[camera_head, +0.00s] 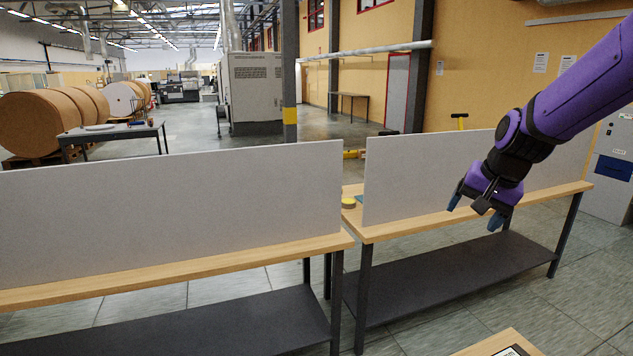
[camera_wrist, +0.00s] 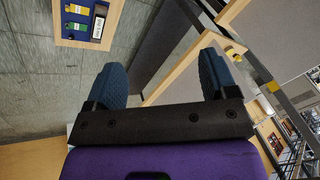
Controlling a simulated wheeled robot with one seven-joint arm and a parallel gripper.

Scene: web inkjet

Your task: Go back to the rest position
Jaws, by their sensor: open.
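My gripper (camera_head: 476,217) hangs from my purple arm on the right side of the head view, in front of the right workbench (camera_head: 395,232). Its two blue-tipped fingers are spread apart with nothing between them. In the wrist view my gripper (camera_wrist: 163,80) also shows open and empty, with floor and a bench edge beyond the fingers. No rest marker or stand shows in either view.
Two wooden benches with grey upright panels (camera_head: 170,203) stand ahead, a narrow gap between them. A wooden-framed board (camera_wrist: 88,20) with small coloured items shows in the wrist view. A table corner (camera_head: 498,345) is at the bottom. Tiled floor lies between.

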